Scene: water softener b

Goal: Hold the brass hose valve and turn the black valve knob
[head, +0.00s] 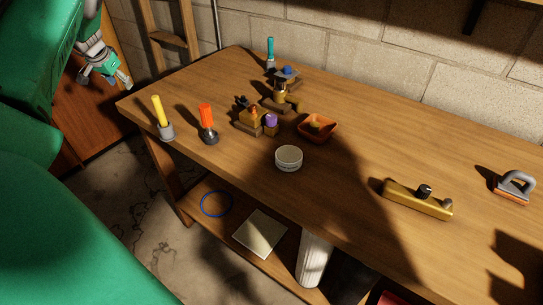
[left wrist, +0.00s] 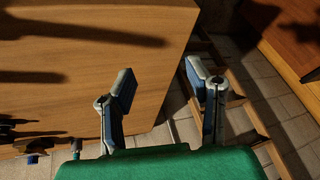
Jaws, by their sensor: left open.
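A long brass-coloured body (head: 412,202) lies on the right part of the wooden bench in the head view. A black knob (head: 424,190) stands on its top, and a small grey piece sits at its right end. It looks like the brass valve, but its detail is too small to be sure. My left gripper (head: 107,78) is at the upper left, beyond the bench's left end and far from the brass body. It is open and empty, with its fingers apart in the left wrist view (left wrist: 161,84). My right gripper is not in view.
The bench (head: 350,190) also holds a white round tin (head: 288,158), an orange tray (head: 317,128), orange (head: 206,116) and yellow (head: 158,110) handled tools, and a grey-handled tool (head: 514,187). A block wall (head: 400,60) stands behind. The bench around the brass body is mostly clear.

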